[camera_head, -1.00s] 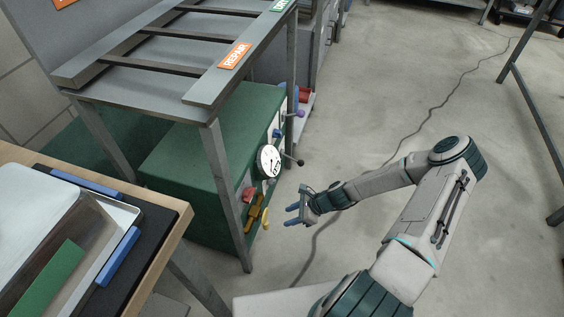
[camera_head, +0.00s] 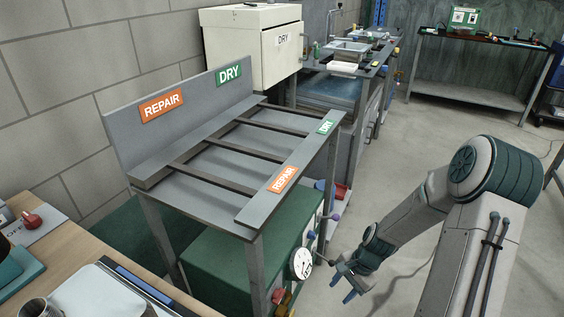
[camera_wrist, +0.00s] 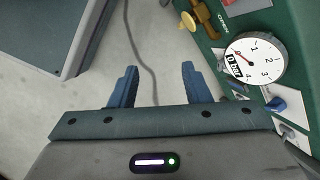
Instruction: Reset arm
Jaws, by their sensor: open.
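My gripper (camera_head: 352,283) is open and empty. It hangs in the air over the concrete floor, to the right of the green cabinet under the rack. In the wrist view its two blue fingers (camera_wrist: 157,88) stand well apart, with only floor and a dark cable between them. A round white pressure gauge (camera_head: 301,263) is on the cabinet's front, just left of my gripper. The gauge (camera_wrist: 254,59) also shows at the upper right of the wrist view, apart from the fingers. My arm (camera_head: 435,210) reaches in from the right, its elbow raised.
The grey rack (camera_head: 225,165) with REPAIR and DRY labels stands left of my arm. A brass valve (camera_wrist: 205,18) and several coloured knobs stick out beside the gauge. A wooden table (camera_head: 80,262) is at the lower left. A sink bench (camera_head: 350,55) is behind. Floor at right is open.

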